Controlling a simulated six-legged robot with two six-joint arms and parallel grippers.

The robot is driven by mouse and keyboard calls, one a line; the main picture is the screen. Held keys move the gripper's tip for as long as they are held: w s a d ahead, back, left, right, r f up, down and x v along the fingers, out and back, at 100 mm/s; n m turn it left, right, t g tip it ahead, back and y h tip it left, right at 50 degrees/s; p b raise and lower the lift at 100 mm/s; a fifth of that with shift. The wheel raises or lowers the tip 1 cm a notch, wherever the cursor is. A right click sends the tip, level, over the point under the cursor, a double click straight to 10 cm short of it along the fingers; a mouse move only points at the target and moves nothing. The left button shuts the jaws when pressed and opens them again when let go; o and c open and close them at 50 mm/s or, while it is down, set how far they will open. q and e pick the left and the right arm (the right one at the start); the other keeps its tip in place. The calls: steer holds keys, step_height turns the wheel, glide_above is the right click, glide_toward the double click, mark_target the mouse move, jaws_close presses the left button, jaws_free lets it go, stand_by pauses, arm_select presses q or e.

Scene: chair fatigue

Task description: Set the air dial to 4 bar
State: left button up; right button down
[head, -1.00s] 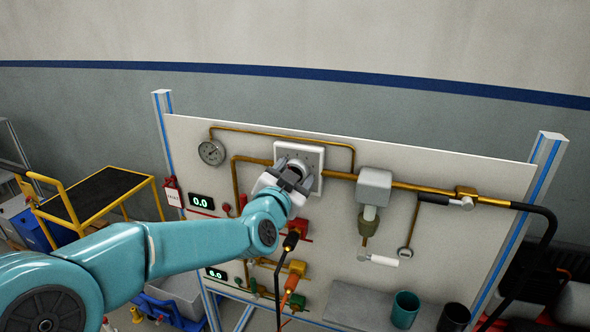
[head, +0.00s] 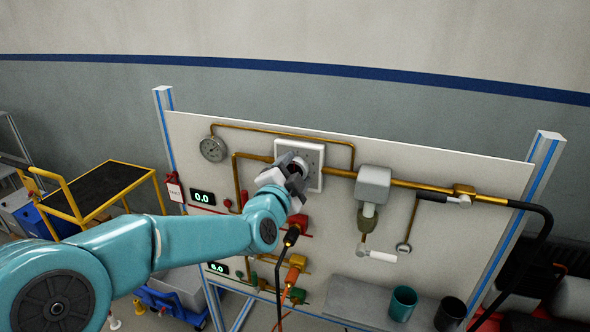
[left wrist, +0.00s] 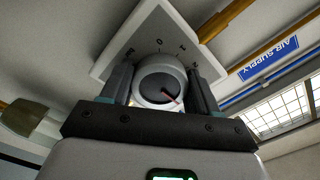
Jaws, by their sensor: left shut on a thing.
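The air dial is a round knob with a dark face and a reddish pointer, on a square white plate (head: 313,155) with marks around it. In the left wrist view the dial knob (left wrist: 157,88) sits between my two fingers, its pointer toward the lower right. A round gauge (head: 212,149) is left of the plate. An upper display (head: 202,197) reads 0.0. My right gripper is not in view.
Brass pipes (head: 432,187) run across the white panel (head: 450,260). A grey valve body (head: 373,185) with a white handle is right of the dial. Black and orange fittings (head: 292,237) are below my gripper. Cups (head: 403,303) stand at the lower right.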

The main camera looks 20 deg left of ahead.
arm_select(q)
steer(key=shift+f, duration=0.15)
steer(key=o, duration=1)
steer(key=shift+s, duration=0.15)
steer(key=s+b, duration=0.1)
steer(key=s, duration=0.9)
steer(key=s+b, duration=0.1)
steer(key=s, duration=0.5)
steer(key=shift+a+b, duration=0.3)
